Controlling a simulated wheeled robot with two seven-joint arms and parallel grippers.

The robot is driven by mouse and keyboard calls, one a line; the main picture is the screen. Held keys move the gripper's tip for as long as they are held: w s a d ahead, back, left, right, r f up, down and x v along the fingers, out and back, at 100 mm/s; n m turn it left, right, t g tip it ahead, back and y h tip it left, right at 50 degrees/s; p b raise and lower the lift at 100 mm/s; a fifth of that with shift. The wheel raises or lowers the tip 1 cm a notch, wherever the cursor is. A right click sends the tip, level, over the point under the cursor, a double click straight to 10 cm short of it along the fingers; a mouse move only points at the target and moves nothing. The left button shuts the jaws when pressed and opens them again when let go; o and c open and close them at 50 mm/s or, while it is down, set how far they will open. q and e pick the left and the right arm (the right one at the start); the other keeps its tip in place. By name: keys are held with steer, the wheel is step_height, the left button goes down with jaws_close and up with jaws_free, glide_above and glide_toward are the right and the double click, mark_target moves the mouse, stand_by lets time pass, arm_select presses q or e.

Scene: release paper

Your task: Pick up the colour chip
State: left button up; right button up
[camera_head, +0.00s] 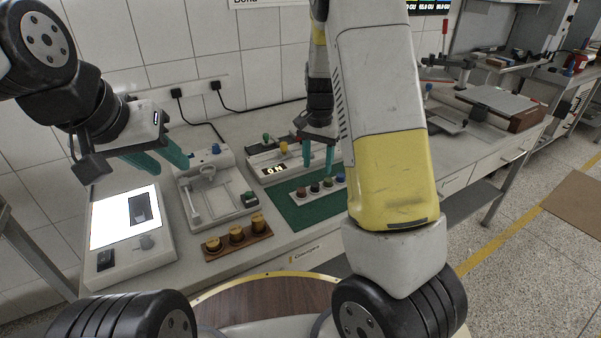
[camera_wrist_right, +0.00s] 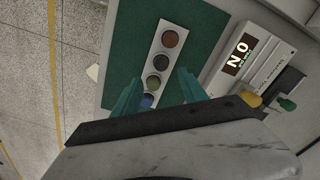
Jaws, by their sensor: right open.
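Several round colour chips sit in a row on a pale strip (camera_wrist_right: 158,40) on a green mat (camera_wrist_right: 118,60). In the right wrist view I see a brown chip (camera_wrist_right: 170,39), a dark chip (camera_wrist_right: 162,62), a green chip (camera_wrist_right: 153,83) and a partly hidden blue chip (camera_wrist_right: 147,100). The row also shows in the head view, with the brown chip (camera_head: 302,192) at the left. My right gripper (camera_head: 318,168) points down over the strip, open and empty; its fingers (camera_wrist_right: 160,84) stand either side of the row's blue end.
A lit white panel (camera_head: 110,222) stands at the left of the bench. A grey fixture (camera_head: 222,200) and a wooden block with several brass weights (camera_head: 266,231) are beside it.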

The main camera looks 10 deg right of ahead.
mark_target(315, 185)
steer(key=f, duration=0.7)
steer(key=shift+s+a, duration=0.1)
steer(key=shift+a, duration=0.2)
jaws_close()
